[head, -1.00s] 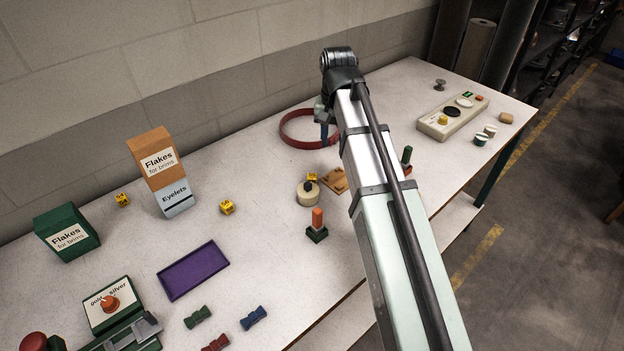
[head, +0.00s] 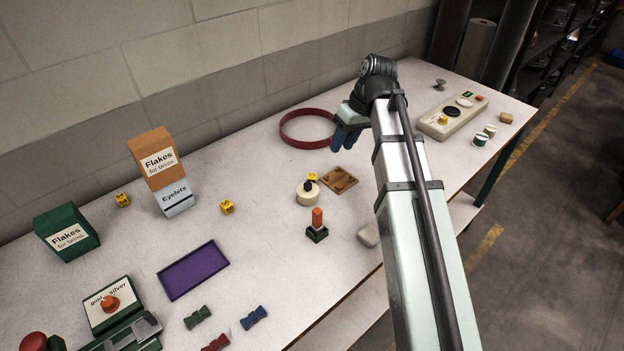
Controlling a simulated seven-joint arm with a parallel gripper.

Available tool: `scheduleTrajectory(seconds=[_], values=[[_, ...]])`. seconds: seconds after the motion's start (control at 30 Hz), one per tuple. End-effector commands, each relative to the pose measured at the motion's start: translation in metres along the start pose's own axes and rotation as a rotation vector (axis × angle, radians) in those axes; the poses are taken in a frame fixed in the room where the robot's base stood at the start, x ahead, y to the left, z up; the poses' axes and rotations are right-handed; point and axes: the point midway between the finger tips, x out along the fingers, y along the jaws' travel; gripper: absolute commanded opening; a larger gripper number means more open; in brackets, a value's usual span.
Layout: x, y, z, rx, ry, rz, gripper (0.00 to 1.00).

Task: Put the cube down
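My gripper (head: 347,139) is over the table's back middle, just right of the red ring, its blue fingers pointing down. The fingers overlap in the view, so their gap is hidden; no cube shows between them. A second yellow cube (head: 227,207) lies right of the Eyelets box.
Near my arm are the red ring (head: 292,135), a wooden plate (head: 340,181), an orange peg on a green base (head: 317,226) and a pale block (head: 368,236). A purple tray (head: 193,271) is front left. A button panel (head: 452,119) stands right.

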Motion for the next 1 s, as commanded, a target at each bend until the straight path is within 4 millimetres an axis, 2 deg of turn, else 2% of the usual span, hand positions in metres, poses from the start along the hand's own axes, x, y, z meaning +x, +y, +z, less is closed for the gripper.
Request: scheduleTrajectory(seconds=[0.3,0.5,0.77,1.0], values=[[-0.001,-0.012,-0.01,-0.581,0.069,-0.043,0.36],[-0.001,-0.012,-0.011,-0.825,0.08,-0.031,0.36],[0.008,-0.013,-0.012,-0.923,0.082,-0.028,0.36],[0.042,-0.015,-0.013,-0.922,0.08,-0.03,0.36]])
